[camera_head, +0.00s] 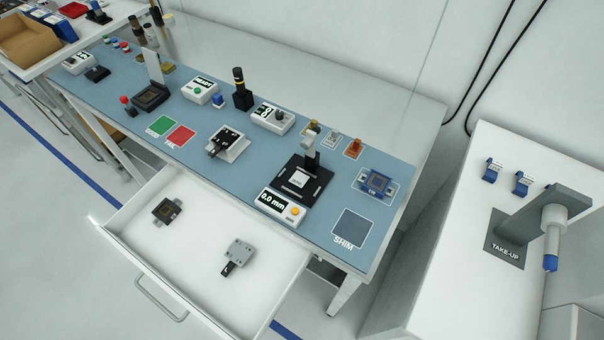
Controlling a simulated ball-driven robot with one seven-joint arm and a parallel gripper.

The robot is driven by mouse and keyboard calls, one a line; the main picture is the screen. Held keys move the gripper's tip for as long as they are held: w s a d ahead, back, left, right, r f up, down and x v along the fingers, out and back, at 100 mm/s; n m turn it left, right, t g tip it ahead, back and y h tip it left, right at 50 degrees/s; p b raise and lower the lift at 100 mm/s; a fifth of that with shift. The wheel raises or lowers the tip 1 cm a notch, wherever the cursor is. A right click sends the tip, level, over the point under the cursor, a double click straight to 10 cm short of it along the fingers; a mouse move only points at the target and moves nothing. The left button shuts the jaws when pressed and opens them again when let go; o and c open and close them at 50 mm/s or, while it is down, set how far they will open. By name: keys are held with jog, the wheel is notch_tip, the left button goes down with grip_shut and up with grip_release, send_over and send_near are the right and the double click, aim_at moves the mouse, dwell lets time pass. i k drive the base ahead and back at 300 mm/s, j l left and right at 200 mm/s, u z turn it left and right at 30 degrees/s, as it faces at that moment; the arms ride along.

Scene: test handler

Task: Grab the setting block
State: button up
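No label names the setting block. A grey metal block (239,252) with small holes and a black tab lies in the front right part of the open white drawer (190,265); it may be the setting block, but I cannot tell for sure. A dark square socket-like part (167,210) lies in the same drawer, further left and apart from the grey block. A similar light block (229,144) with a black part stands on the blue mat above. My gripper is not in view.
The blue-matted bench (300,155) holds a white gauge box (279,207) reading 0.0 mm, a black stand (302,181), a blue chip fixture (376,184) and a bare SHIM square (353,228). A TAKE-UP station (548,210) stands right. Most of the drawer floor is clear.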

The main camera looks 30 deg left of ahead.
aim_at(299, 180)
jog(key=i+j+u, duration=0.2)
jog(key=j+u, duration=0.15)
jog(key=u, duration=0.15)
jog(key=i+j+u, duration=0.25)
jog(key=u, duration=0.25)
jog(key=i+j+u, duration=0.3)
jog(key=u, duration=0.2)
